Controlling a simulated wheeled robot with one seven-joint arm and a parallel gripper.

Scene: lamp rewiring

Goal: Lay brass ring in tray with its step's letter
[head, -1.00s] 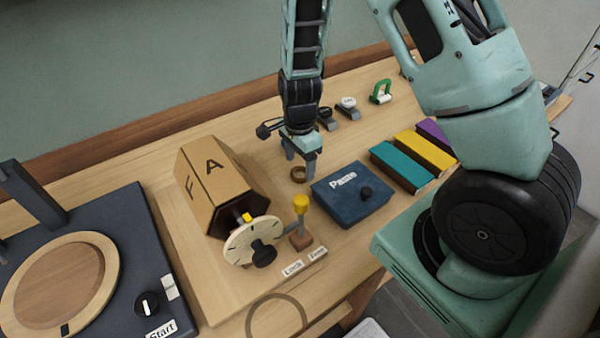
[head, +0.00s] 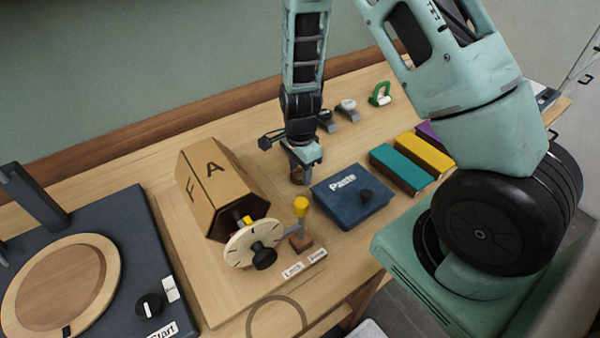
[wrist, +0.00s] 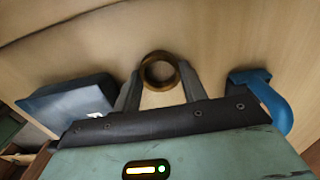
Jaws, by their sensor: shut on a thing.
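My gripper (head: 300,176) points down at the bench between the lettered drum and the blue Paste box, its fingers low near the wood. It is shut on the brass ring (wrist: 160,87), which sits between the two fingertips in the wrist view. In the head view the fingers mostly hide the ring. Teal (head: 402,168), yellow (head: 424,154) and purple (head: 430,131) long blocks or trays lie side by side at the right; no letters on them are readable. The drum (head: 214,185) shows the letters F and A on two faces.
The Paste box (head: 350,196) stands close to the right of my gripper. A dial (head: 240,247) and a yellow-topped lever (head: 301,206) stand in front. A dark turntable unit (head: 140,235) is at left. A green-handled object (head: 380,94) stands at the back.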

